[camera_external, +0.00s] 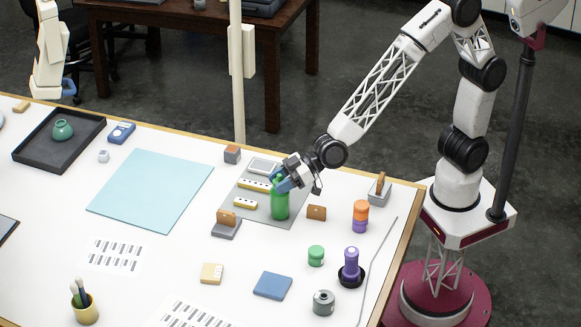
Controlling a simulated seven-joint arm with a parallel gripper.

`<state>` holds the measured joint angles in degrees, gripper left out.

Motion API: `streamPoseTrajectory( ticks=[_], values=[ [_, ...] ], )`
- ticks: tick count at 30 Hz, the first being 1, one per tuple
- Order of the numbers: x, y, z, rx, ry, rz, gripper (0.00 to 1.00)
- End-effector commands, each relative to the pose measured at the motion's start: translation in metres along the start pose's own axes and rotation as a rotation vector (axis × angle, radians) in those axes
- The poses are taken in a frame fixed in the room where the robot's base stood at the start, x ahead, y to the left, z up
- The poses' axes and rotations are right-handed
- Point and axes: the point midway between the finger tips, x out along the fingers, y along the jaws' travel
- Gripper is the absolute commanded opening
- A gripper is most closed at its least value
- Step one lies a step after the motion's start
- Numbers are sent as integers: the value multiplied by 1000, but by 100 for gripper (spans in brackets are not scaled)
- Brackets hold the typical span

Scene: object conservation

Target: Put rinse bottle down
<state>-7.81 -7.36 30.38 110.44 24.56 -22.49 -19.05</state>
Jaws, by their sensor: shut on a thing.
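The rinse bottle (280,206) looks to be the green upright bottle over the grey mat (252,212). My gripper (280,184) is shut on its upper part from the right side. The blue fingertips cover part of the bottle's top. The bottle's base appears at the level of the mat, but I cannot tell whether it touches the mat or hangs slightly above it.
Close by are yellow strips (246,203), a grey tray-like device (262,166), a brown block (316,212) and a grey block with a brown piece (227,224). An orange and purple jar (360,216) stands right. The light-blue mat (152,194) is clear.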

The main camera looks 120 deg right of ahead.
Motion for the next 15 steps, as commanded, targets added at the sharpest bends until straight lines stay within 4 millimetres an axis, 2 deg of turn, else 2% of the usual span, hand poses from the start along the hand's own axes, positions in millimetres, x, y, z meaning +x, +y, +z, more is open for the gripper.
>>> streamPoseTrajectory(
  ticks=[6,15],
  values=[
    [-18,-1,-1,0,2,0,0],
    [-26,-1,-2,0,1,0,0]
  ],
)
